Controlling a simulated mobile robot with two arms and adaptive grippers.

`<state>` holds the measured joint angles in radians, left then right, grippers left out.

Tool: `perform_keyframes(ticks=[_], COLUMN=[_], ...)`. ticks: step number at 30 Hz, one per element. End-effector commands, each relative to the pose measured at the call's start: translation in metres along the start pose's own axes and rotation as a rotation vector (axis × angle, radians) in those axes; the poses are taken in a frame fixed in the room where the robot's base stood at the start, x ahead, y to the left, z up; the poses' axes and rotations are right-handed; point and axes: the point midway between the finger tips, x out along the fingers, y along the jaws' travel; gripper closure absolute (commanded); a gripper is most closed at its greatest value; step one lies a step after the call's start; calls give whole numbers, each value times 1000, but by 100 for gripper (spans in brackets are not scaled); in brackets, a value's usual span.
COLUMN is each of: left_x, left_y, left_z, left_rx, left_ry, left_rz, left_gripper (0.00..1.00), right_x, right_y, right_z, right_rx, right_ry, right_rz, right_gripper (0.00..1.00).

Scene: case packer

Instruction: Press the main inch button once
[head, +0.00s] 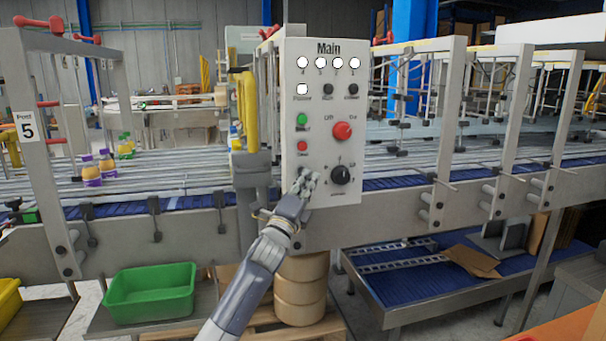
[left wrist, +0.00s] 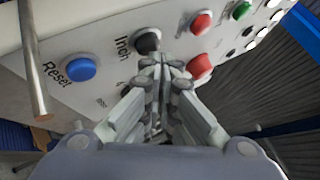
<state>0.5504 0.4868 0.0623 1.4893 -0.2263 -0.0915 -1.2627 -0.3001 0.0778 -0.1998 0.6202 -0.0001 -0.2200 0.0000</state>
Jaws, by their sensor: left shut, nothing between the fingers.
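The Main control panel (head: 322,110) is a light grey upright box with buttons, lamps and knobs. In the left wrist view the black inch button (left wrist: 147,41) sits beside its "Inch" label, next to the blue Reset button (left wrist: 81,67). My left gripper (head: 306,178) is in front of the panel's lower left, and hides the inch button in the head view. In the left wrist view the gripper (left wrist: 166,64) is shut and empty, its fingertips close to the inch button. I cannot tell whether they touch it. My right gripper is not in view.
A red knob (head: 342,131) and a black rotary knob (head: 340,174) stick out right of the gripper. Green (head: 302,119) and red (head: 302,146) buttons are above it. A yellow handle (head: 248,110) stands left of the panel. A green bin (head: 150,293) sits below the conveyor.

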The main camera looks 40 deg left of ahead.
Motion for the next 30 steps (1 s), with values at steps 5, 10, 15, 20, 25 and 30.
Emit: perform_keyframes(ticks=[5, 10, 15, 20, 25, 30], left_x=[0, 1, 3, 4, 6, 7], left_y=[0, 1, 2, 3, 4, 5], left_z=[0, 1, 2, 3, 4, 5], left_rx=[0, 0, 0, 0, 1, 1], left_ry=[0, 0, 0, 0, 0, 0], left_rz=[0, 0, -1, -1, -1, 0], left_gripper=[100, 100, 100, 100, 100, 100], right_x=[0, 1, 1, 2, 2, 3], right_y=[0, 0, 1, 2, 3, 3], right_z=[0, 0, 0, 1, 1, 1], right_rx=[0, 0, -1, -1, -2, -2], right_ry=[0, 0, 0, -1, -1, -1], right_rz=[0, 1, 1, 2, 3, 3], right_gripper=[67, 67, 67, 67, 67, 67])
